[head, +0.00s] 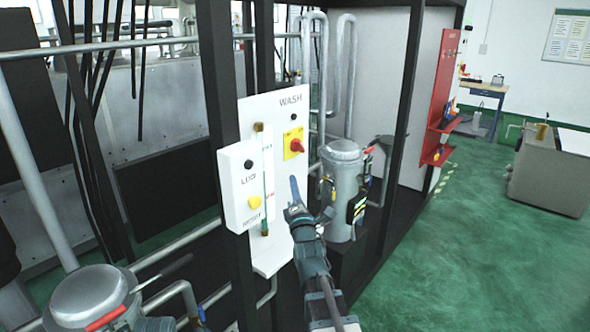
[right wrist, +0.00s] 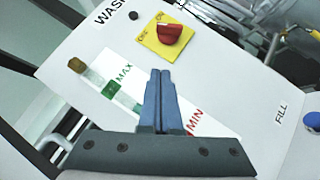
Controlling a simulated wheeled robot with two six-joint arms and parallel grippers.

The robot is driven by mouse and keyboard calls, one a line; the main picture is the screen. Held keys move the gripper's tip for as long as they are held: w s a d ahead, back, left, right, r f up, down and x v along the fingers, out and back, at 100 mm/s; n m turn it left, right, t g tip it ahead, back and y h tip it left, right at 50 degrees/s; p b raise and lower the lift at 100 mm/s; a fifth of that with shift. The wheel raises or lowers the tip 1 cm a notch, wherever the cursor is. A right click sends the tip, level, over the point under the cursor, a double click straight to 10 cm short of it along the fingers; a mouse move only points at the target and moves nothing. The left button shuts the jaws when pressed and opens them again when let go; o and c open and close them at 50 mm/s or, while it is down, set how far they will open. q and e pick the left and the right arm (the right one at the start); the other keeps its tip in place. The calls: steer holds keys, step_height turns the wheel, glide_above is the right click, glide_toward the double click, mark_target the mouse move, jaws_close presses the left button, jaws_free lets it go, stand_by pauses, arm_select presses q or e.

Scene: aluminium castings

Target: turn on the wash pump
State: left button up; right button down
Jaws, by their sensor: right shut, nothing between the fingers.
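The wash pump switch is a red rotary knob (head: 297,145) on a yellow plate, on the white panel (head: 282,115) marked WASH. In the right wrist view the knob (right wrist: 169,33) shows near the top, with small lettering on its plate; I cannot tell its setting for sure. My right gripper (head: 293,180) is shut and empty, below the knob in the head view and apart from it. In the right wrist view its blue fingers (right wrist: 160,75) lie together, pointing up towards the knob. My left gripper is not clearly seen.
A sight gauge (head: 265,170) with MAX and MIN marks stands left of the knob. A white box (head: 232,188) with a yellow knob (head: 254,202) sits further left. A blue button (right wrist: 313,121) is near FILL. Dark frame posts (head: 225,120) and a metal tank (head: 343,185) flank the panel.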

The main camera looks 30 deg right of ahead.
steer(key=p, duration=0.3)
glide_toward(295, 144)
steer(key=w+a, duration=0.2)
steer(key=w, duration=0.2)
steer(key=d+r, duration=0.1)
steer(key=w+d+p, duration=0.1)
steer(key=shift+d+r, duration=0.35)
steer(key=shift+d, duration=0.05)
steer(key=shift+w+d+r+p, duration=0.15)
steer(key=shift+w+d+p, duration=0.05)
steer(key=shift+d+p, duration=0.2)
